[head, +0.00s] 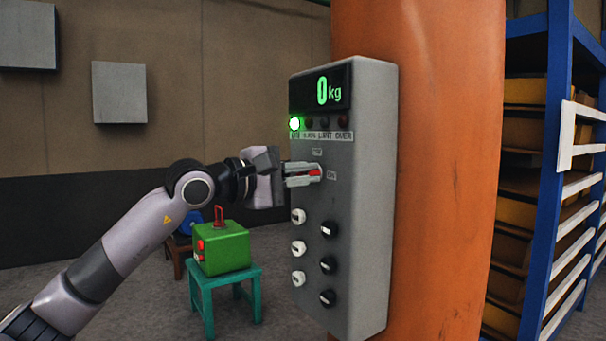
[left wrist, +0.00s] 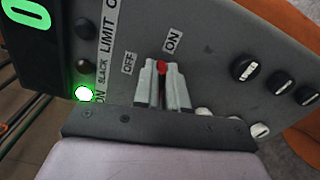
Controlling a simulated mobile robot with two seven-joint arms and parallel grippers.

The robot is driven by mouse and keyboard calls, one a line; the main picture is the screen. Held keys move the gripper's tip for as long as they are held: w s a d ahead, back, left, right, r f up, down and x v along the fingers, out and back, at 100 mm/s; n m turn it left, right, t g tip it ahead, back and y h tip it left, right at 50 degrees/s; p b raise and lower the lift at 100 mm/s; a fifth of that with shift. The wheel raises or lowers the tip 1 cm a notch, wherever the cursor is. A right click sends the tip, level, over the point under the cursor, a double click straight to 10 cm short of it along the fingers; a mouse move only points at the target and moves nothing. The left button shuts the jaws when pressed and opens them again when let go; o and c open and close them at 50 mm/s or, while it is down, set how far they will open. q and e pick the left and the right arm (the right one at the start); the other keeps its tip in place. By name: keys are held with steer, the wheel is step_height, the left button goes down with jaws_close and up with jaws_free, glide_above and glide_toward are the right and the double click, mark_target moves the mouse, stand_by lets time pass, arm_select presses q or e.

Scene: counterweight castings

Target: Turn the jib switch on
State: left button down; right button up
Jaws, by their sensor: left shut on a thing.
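The jib switch (head: 314,173) is a small red handle on the grey control box (head: 366,200). An OFF label sits above it and an ON label to its right in the head view. My left gripper (head: 303,175) is at the box face, shut on the red handle. In the left wrist view the red handle (left wrist: 161,69) shows between the two fingertips (left wrist: 163,82). It seems to point towards the ON label. The fingers hide part of the switch. My right gripper is not in view.
The box has a display (head: 321,90) reading 0 kg, a lit green lamp (head: 294,124), and several black and white knobs below the switch. It hangs on an orange column (head: 440,170). A green box (head: 225,250) on a teal stool stands behind; a blue rack (head: 560,150) is at right.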

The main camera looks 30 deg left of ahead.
arm_select(q)
steer(key=shift+f+m, duration=0.1)
steer(key=shift+m, duration=0.8)
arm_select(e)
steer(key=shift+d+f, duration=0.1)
arm_select(q)
steer(key=c, duration=1.2)
jaws_free()
